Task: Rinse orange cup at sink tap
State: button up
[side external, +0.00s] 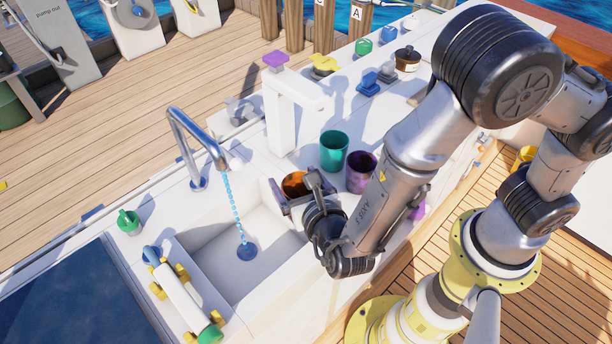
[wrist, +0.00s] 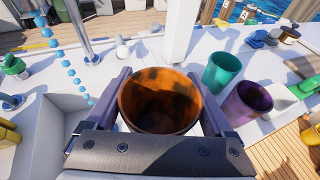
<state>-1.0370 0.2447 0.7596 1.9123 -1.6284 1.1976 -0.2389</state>
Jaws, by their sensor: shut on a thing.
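The orange cup (wrist: 160,98) is upright between the jaws of my gripper (wrist: 165,112), which is shut on it. In the side external view the cup (side external: 295,184) shows at the sink's right edge, partly hidden by my gripper (side external: 300,190). The inside of the cup looks dark and empty. The metal tap (side external: 196,150) stands at the back left of the sink (side external: 215,250). A stream of blue drops (side external: 233,208) falls from its spout to the drain (side external: 247,252). The cup is to the right of the stream, apart from it.
A teal cup (side external: 333,150) and a purple cup (side external: 360,172) stand on the counter right of the sink. A white post with a purple top (side external: 280,100) rises behind the sink. A white cylinder with yellow feet (side external: 180,295) lies left of the basin.

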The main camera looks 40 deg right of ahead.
jog(key=w+a+f, duration=0.2)
jog(key=w+a, duration=0.4)
jog(key=w, duration=0.3)
jog(key=shift+w+a+f, duration=0.2)
jog(key=shift+w+a, duration=0.1)
jog(key=shift+w, duration=0.1)
dwell(0.6)
jog(key=shift+d, duration=0.1)
jog(key=shift+w+d, duration=0.35)
jog(key=shift+s+a, duration=0.15)
dwell(0.4)
jog(key=shift+s+a, duration=0.2)
jog(key=shift+a, duration=0.15)
jog(key=shift+s, duration=0.1)
jog(key=s+d, duration=0.4)
jog(key=s, duration=0.2)
jog(key=shift+s+d, duration=0.2)
jog(key=shift+d, duration=0.1)
dwell(0.4)
